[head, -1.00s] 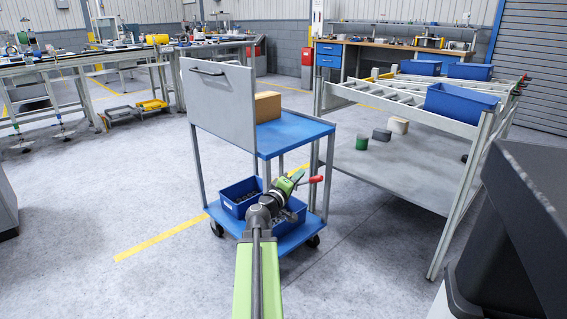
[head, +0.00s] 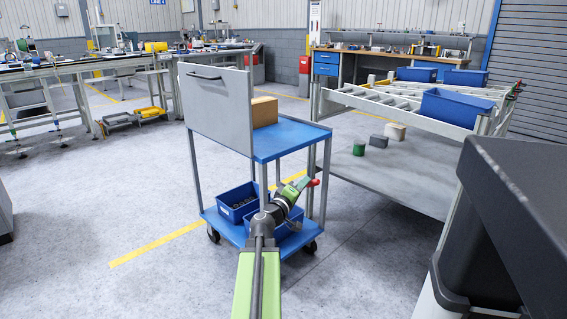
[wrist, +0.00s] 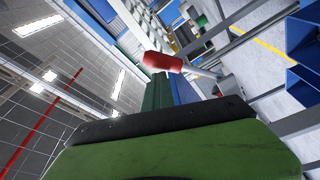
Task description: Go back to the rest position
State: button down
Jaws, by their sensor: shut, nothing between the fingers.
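My gripper (head: 304,181) is at the end of my green arm, in front of the cart's right side in the head view. In the wrist view its dark green fingers (wrist: 157,94) lie close together, with nothing visible held between them. A red grip (head: 314,183) shows right by the fingertips. In the wrist view the red grip (wrist: 163,62) sits on a thin metal rod beyond the fingers. I cannot tell whether the fingers touch it.
A blue cart (head: 292,137) with a grey upright panel (head: 217,110) carries a cardboard box (head: 264,111) on top and blue bins (head: 237,199) below. A roller rack (head: 400,103) with blue bins stands right. A black bin (head: 515,220) is at near right. Floor is clear at left.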

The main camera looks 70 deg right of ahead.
jog(key=shift+s, duration=0.4)
